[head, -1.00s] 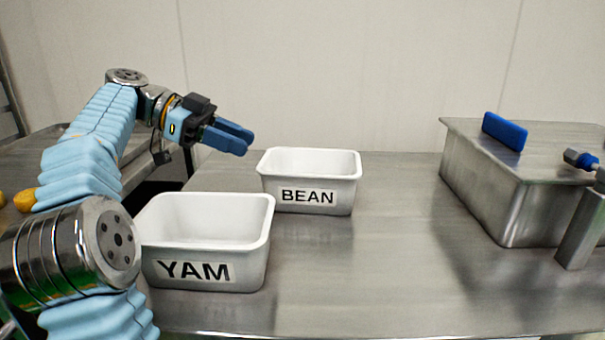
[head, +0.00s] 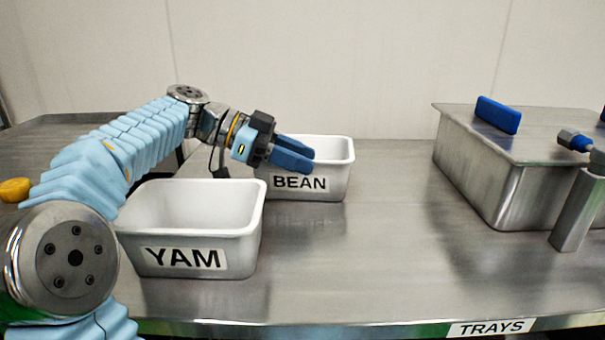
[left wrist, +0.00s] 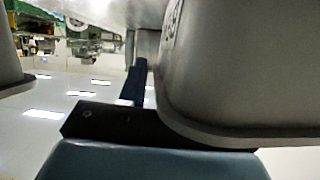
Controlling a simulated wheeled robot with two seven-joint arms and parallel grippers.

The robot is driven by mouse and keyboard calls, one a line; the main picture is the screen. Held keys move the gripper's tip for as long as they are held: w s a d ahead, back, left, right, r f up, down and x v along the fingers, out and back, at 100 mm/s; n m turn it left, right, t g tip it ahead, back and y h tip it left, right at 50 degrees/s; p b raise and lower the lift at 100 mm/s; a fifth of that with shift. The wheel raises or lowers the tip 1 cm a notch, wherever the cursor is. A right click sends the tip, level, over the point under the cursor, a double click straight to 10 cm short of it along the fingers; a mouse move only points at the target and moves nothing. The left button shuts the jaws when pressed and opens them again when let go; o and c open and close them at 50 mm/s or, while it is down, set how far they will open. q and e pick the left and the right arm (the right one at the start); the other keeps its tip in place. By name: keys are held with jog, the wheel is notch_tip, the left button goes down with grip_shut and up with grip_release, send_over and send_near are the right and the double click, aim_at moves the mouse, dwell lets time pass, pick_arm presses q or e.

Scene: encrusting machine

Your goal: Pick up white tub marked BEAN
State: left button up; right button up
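The white tub marked BEAN (head: 335,185) stands upright on the steel table, behind and right of the YAM tub. My left gripper (head: 296,155) reaches in from the left, its two blue fingers slightly apart over the BEAN tub's near left part. They cover some of its opening and near rim. In the left wrist view the BEAN tub's grey-looking wall (left wrist: 225,70) fills the right side close up, with part of its lettering. One dark blue finger (left wrist: 133,85) shows beside it; the other is hidden. Contact cannot be told. My right gripper is out of view.
A white tub marked YAM (head: 190,225) stands in front, close to my left arm. A steel box (head: 490,175) with a blue handle and a metal post (head: 578,210) stand at the right. The middle of the table is clear. A TRAYS label (head: 490,328) is on the front edge.

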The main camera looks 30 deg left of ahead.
pick_arm(q)
grip_shut()
dwell(1.4)
